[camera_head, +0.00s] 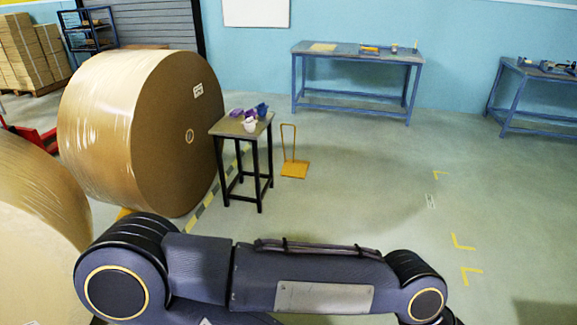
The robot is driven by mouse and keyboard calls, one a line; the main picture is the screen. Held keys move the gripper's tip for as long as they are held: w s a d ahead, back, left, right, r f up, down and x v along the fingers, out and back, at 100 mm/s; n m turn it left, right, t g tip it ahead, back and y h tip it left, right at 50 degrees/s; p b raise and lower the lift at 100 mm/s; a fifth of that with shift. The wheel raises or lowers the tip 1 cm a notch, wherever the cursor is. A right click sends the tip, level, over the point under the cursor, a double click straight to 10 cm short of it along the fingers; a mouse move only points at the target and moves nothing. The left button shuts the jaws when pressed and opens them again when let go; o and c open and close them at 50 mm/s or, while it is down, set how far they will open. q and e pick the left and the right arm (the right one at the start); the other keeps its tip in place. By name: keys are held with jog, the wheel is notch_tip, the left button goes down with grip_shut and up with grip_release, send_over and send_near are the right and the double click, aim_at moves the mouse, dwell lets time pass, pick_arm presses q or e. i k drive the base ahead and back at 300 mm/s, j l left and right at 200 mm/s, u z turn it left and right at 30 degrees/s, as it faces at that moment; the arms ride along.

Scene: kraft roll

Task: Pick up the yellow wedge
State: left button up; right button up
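A yellow-orange wedge-like piece (295,169) with a tall thin loop handle stands on the floor, just right of the small black-legged table. Another yellow piece (124,213) shows partly at the foot of the large kraft roll (165,130); my arm and the roll hide most of it, so its shape is unclear. One of my arms crosses the bottom of the view, well in front of both pieces. Neither of my grippers is in view.
The small table (228,127) holds purple, white and blue items. A second roll (35,235) is at the left edge. Blue workbenches (352,55) (540,72) stand along the far wall. The floor (370,190) in the middle and right is clear.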

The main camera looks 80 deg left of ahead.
aim_at(291, 168)
jog(key=u, duration=2.7)
jog(key=i+z, duration=0.3)
jog(key=i, duration=3.25)
jog(key=i+z, duration=0.25)
jog(key=i, duration=0.75)
jog(key=i+j+z, duration=0.2)
jog(key=i, duration=0.85)
jog(key=i+u, duration=0.35)
jog(key=i, duration=0.15)
jog(key=i+l+u, duration=0.35)
jog(key=i, duration=0.15)
jog(key=i+j+u, duration=0.15)
jog(key=u, duration=0.3)
jog(key=i+u, duration=0.7)
jog(key=u, duration=0.15)
jog(key=i+l+u, duration=0.15)
jog(key=i+u, duration=0.15)
jog(key=u, duration=0.15)
